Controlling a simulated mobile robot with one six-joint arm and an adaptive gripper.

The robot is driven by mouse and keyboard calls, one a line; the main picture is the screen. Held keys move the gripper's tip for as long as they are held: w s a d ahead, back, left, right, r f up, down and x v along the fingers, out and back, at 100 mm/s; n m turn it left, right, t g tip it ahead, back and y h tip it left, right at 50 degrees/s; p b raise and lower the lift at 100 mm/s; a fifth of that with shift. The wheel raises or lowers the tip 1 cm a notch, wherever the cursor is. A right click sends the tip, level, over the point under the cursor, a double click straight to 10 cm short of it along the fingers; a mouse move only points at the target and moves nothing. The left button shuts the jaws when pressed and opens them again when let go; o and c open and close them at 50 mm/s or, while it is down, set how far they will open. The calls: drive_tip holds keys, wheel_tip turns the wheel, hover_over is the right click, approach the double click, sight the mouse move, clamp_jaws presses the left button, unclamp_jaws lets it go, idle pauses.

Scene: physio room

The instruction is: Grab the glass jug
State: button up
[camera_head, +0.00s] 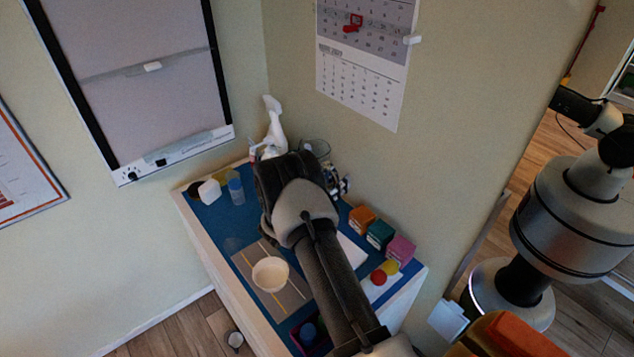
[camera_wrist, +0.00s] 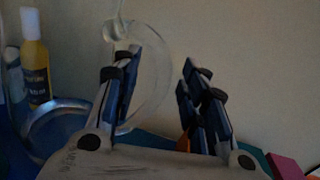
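The glass jug shows as clear glass in the wrist view, with a curved, handle-like part (camera_wrist: 163,90) arching behind and beside my left finger. A round glass edge lies lower left; its exact outline is hard to make out. My gripper (camera_wrist: 158,66) is open, its two dark-padded fingers apart. The curved glass reaches into the gap between them as seen, but I cannot tell whether it is touched. In the head view a clear glass rim (camera_head: 317,146) shows just beyond my arm; the rest is hidden.
The blue-topped table (camera_head: 211,218) stands in the corner. A yellow bottle (camera_wrist: 36,68) is left of the glass. A cream bowl (camera_head: 270,273), a blue-capped bottle (camera_head: 236,190), an orange box (camera_head: 362,219) and a pink box (camera_head: 401,249) are around my arm. The wall is close behind.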

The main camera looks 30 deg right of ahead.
drive_tip(key=shift+c, duration=0.2)
clamp_jaws()
idle(0.3)
idle(0.6)
